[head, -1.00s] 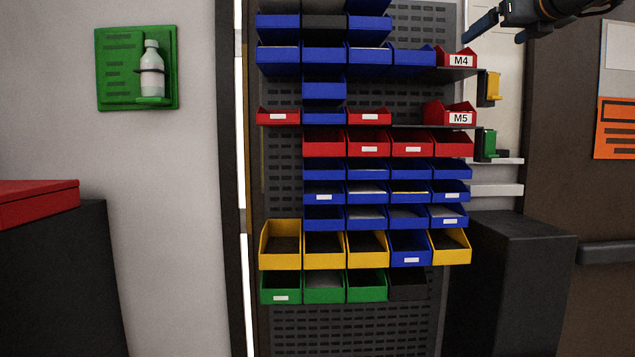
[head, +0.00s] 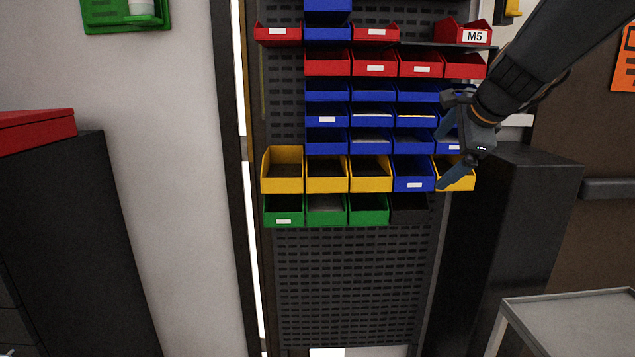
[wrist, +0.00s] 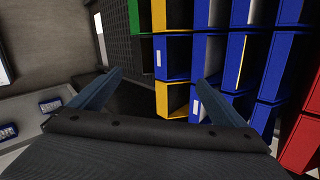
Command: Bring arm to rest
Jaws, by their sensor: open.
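My gripper (head: 452,153) hangs from the upper right in the head view, in front of the right end of the bin rack. Its two blue fingers are spread apart with nothing between them. In the wrist view the open fingers (wrist: 155,95) point toward the rack, with blue and yellow bins beyond them. The gripper covers parts of the rightmost blue bins and of the right yellow bin (head: 466,181) in the head view. Whether it touches any bin cannot be told.
The perforated rack panel (head: 350,290) carries rows of red, blue, yellow and green bins. A dark cabinet (head: 530,230) stands right of it. A grey-topped table (head: 575,320) is at lower right. A dark cabinet with a red top (head: 35,133) stands at left.

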